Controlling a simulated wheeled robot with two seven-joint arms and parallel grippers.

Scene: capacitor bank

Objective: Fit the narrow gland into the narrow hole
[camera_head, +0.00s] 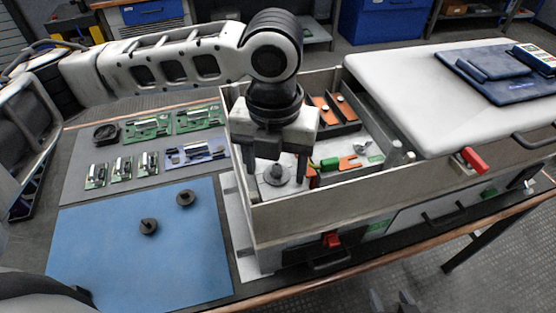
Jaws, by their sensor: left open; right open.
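My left gripper (276,178) points down inside the near left corner of the open cabinet (345,198). It is open, with a finger on each side of a dark grey round gland (276,174) on a light plate. I cannot tell whether the fingers touch it or how deep it sits in a hole. Two dark glands lie on the blue mat (110,255): one nearer (148,227), one farther back (186,198). I cannot tell which gland is narrow. The holes are not visible. My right gripper (392,301) is open and empty at the bottom edge, in front of the table.
Green circuit boards (148,126), a blue board (197,152) and a black round part (106,133) lie on the grey mat. The cabinet holds orange parts (348,162) and a green connector (329,164). A white lid (440,90) carries dark blue folders. The blue mat is mostly clear.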

